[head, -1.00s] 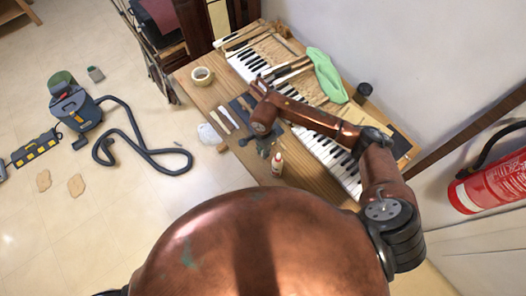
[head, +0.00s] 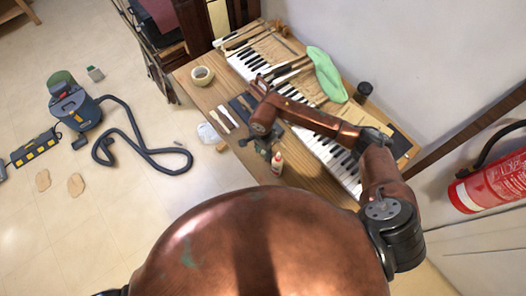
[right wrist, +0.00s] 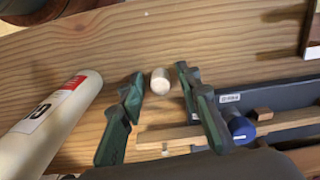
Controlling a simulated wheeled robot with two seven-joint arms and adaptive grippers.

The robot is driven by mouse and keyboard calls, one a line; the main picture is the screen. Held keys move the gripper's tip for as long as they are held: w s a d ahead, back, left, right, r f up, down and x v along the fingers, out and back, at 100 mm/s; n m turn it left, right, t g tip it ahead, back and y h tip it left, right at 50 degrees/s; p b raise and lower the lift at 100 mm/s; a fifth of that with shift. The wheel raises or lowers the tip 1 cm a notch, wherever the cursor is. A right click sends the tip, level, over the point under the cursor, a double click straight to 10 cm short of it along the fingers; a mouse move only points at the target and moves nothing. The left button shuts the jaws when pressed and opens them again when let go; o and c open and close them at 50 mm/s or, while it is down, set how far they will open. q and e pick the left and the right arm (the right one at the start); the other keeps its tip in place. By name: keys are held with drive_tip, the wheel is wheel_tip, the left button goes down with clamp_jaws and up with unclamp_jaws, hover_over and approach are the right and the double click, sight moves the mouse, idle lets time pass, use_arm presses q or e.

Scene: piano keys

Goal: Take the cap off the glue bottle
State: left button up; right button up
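In the right wrist view a white cylinder with a red label, apparently the bottle (right wrist: 58,108), lies outside the fingers on the left. The right gripper's dark green fingers (right wrist: 162,104) are apart there. A small beige cylinder (right wrist: 160,81) shows between and beyond the fingertips; I cannot tell if it is a cap. My left gripper is out of view.
A tape roll (head: 202,75), a dark mat (head: 240,107) and a green cloth (head: 325,75) lie on the table (head: 207,97). A blue-ended tool (right wrist: 240,127) is close to the right finger.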

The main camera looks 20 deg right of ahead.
sight(263, 152)
wheel_tip(263, 152, up, 12)
drive_tip(key=shift+r, duration=0.15)
idle(0.3)
